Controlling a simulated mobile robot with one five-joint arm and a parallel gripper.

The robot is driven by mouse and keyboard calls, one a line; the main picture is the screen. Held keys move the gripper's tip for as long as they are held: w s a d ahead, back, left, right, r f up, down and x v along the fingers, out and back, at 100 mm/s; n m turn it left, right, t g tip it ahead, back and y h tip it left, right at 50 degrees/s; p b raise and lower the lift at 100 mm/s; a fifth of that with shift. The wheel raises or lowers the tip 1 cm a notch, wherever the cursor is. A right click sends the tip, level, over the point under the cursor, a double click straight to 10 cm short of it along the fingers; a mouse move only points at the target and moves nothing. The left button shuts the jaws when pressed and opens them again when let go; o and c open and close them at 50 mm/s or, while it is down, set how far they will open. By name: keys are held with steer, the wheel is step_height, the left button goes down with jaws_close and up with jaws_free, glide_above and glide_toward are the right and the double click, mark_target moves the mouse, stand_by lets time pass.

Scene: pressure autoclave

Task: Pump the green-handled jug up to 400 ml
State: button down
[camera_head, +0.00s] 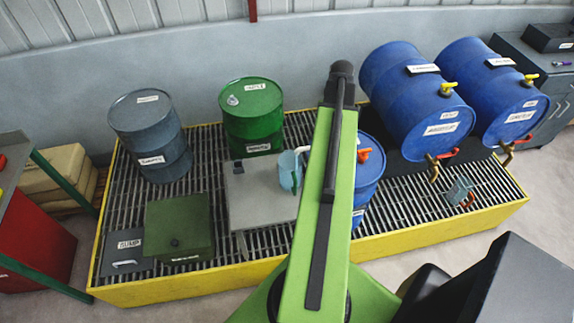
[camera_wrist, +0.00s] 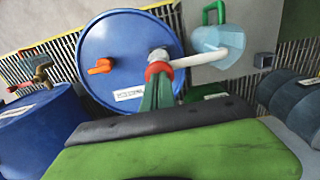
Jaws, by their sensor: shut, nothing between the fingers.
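The pale blue jug with a green handle stands on the grey platform, at the top right of the wrist view (camera_wrist: 212,40) and left of my arm in the head view (camera_head: 289,176). Its fill level is not readable. A white spout (camera_wrist: 197,63) reaches over it from the pump on the upright blue drum (camera_wrist: 112,50). A red knob (camera_wrist: 158,68) tops the pump. My gripper (camera_wrist: 157,86) appears shut and empty, its tip at or just above the knob; contact is unclear. My arm hides the pump and gripper in the head view.
An orange lever (camera_wrist: 100,66) sits on the drum top. Two blue drums lie at right (camera_head: 418,98), above a red-handled jug (camera_head: 459,190). A green drum (camera_head: 252,118), a grey drum (camera_head: 150,136) and a green box (camera_head: 179,226) stand on the yellow-edged grating (camera_head: 190,285).

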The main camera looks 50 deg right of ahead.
steer(key=shift+r+p, duration=2.2)
steer(key=shift+p, duration=0.2)
steer(key=shift+f, duration=0.1)
steer(key=shift+f+b, duration=2.15)
steer(key=shift+b, duration=0.1)
step_height(320, 180, up, 5)
steer(key=p, duration=0.4)
steer(key=shift+f+p, duration=0.15)
steer(key=shift+p, duration=0.2)
steer(key=shift+f, duration=0.2)
